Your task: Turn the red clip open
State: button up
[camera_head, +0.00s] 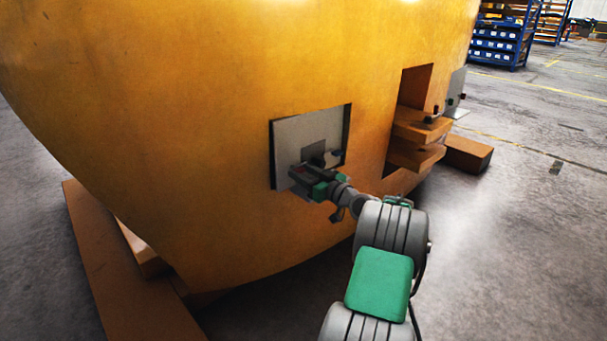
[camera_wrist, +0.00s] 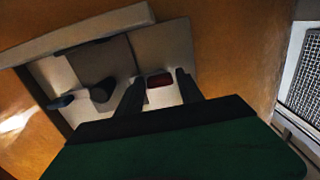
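The red clip (camera_wrist: 159,81) shows in the wrist view as a small dark-red block in front of a grey panel (camera_wrist: 172,50). My gripper (camera_wrist: 160,88) is open, with one dark finger on each side of the clip. A narrow gap seems to remain at both sides, and whether the fingers touch the clip is unclear. In the head view the grey panel (camera_head: 290,134) is set in a recess of the yellow casting (camera_head: 180,120). My gripper (camera_head: 302,176) is in front of its lower part and hides the clip there.
A dark square plate (camera_wrist: 103,60) and a dark knob (camera_wrist: 62,101) are on the panel, left of the fingers in the wrist view. In the head view, an opening with orange ledges (camera_head: 420,130) lies to the right. An orange block (camera_head: 468,153) rests on the floor.

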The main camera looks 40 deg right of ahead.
grip_shut()
jog(key=shift+m, duration=0.3)
jog(key=m+p, duration=0.3)
jog(key=m, duration=0.1)
jog(key=shift+r, duration=0.2)
jog(key=m+p, duration=0.3)
jog(key=m, duration=0.1)
jog(key=shift+m, duration=0.3)
jog(key=m+p, duration=0.3)
jog(key=m, duration=0.2)
jog(key=shift+p, duration=0.35)
jog(key=shift+f+m+p, duration=0.2)
jog(key=shift+m+p, duration=0.6)
jog(key=shift+m, duration=1.1)
